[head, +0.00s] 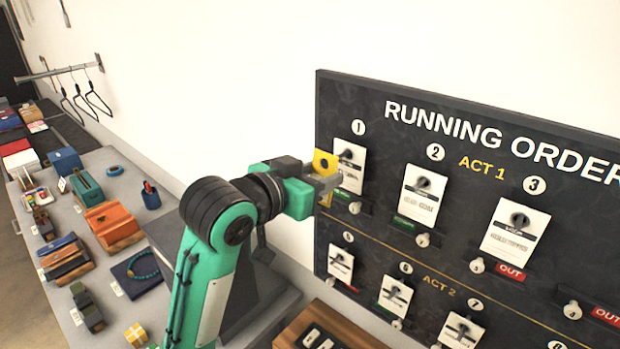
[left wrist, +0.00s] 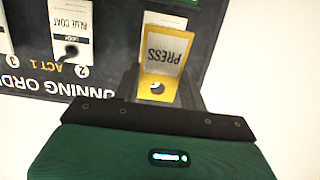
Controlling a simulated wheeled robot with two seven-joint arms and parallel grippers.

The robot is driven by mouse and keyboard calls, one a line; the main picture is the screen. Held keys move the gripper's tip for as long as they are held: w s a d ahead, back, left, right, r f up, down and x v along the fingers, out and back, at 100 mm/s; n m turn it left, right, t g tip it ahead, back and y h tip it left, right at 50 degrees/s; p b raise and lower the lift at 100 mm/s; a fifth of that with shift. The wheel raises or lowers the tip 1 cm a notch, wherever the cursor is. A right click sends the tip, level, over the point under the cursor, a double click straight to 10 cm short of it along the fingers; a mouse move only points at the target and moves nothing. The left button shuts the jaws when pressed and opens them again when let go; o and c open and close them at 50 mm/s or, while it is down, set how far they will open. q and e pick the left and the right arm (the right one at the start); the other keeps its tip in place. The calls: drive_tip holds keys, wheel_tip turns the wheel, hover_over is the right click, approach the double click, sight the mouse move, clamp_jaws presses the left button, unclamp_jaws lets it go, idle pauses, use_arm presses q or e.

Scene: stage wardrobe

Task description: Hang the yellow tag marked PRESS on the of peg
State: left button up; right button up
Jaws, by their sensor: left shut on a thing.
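The yellow tag marked PRESS (left wrist: 163,62) is between the fingers of my left gripper (head: 324,184); in the left wrist view it has a round hole near the fingers and a white face with dark lettering. In the head view the yellow tag (head: 326,161) shows partly behind the gripper, at the left edge of the dark RUNNING ORDER board (head: 340,95), near card 1 (head: 351,168). Small pale pegs stick out below the cards, such as one (head: 355,207) under card 1 and one (head: 477,265) beside a red OUT label (head: 510,271). I cannot tell whether the tag touches the board. My right gripper is out of view.
White cards hang on the board, including card 2 (head: 420,196) and card 3 (head: 513,231). A grey table (head: 75,215) at the left holds boxes, cases and a bracelet on a dark pad (head: 135,284). A wooden box (head: 290,340) stands below the board.

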sight(348, 163)
use_arm(q)
drive_tip(key=shift+r+x, duration=0.2)
drive_tip(key=shift+x, duration=2.65)
drive_tip(key=o, duration=1)
drive_tip(key=shift+s+a, duration=0.1)
